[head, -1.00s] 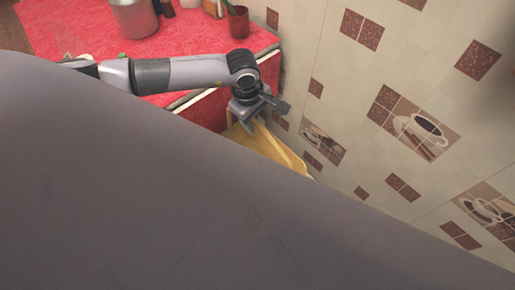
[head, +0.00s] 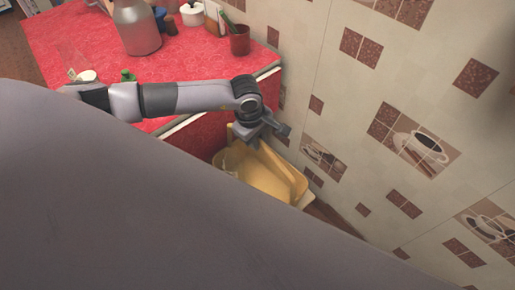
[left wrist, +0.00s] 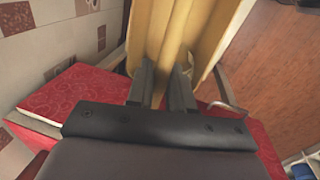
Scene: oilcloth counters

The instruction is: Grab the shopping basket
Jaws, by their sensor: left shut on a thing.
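The yellow shopping basket (head: 262,178) hangs from my left gripper (head: 256,140), beside the end of the red counter and near the tiled wall. In the left wrist view the basket (left wrist: 185,35) lies straight ahead, and my left gripper (left wrist: 163,85) has a finger on either side of its yellow wall or handle; the exact grip is partly hidden. The basket's lower left part is hidden in the head view behind a large grey part of mine. My right gripper does not show.
The red counter (head: 85,35) at the upper left holds a metal canister (head: 137,28), a brown pot (head: 240,40) with green sticks, and a white pot (head: 191,14). The tiled wall (head: 350,110) closes off the right. Wooden floor (left wrist: 280,60) shows in the left wrist view.

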